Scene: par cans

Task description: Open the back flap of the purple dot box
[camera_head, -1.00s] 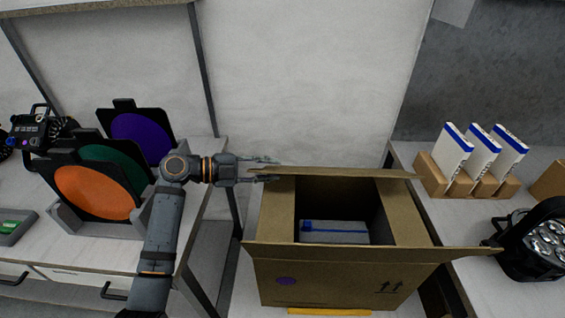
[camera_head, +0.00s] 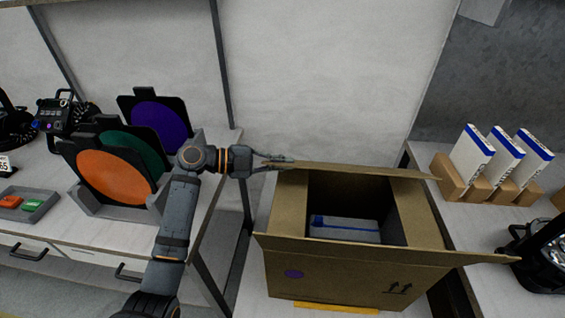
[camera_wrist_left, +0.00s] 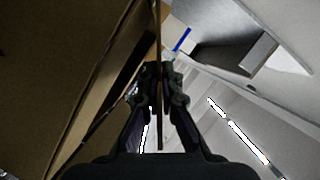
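The purple dot box (camera_head: 340,278) is a brown cardboard box with a purple dot on its front face. Its top is open, and a white and blue pack (camera_head: 345,229) lies inside. The front flap leans outward. The back flap (camera_head: 360,171) shows nearly edge-on as a thin strip along the far rim. My left gripper (camera_head: 281,162) is at the left end of this flap. In the left wrist view the flap (camera_wrist_left: 158,30) runs as a thin edge between the close-set fingers of my left gripper (camera_wrist_left: 163,72), which look closed on it. My right gripper is out of view.
Left, a table holds orange, green and purple filter frames (camera_head: 115,177) in a rack, and a tray (camera_head: 28,203). Right, a table holds white-blue packs (camera_head: 470,158) in a cardboard holder and a black par can (camera_head: 545,255). A pale wall stands behind the box.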

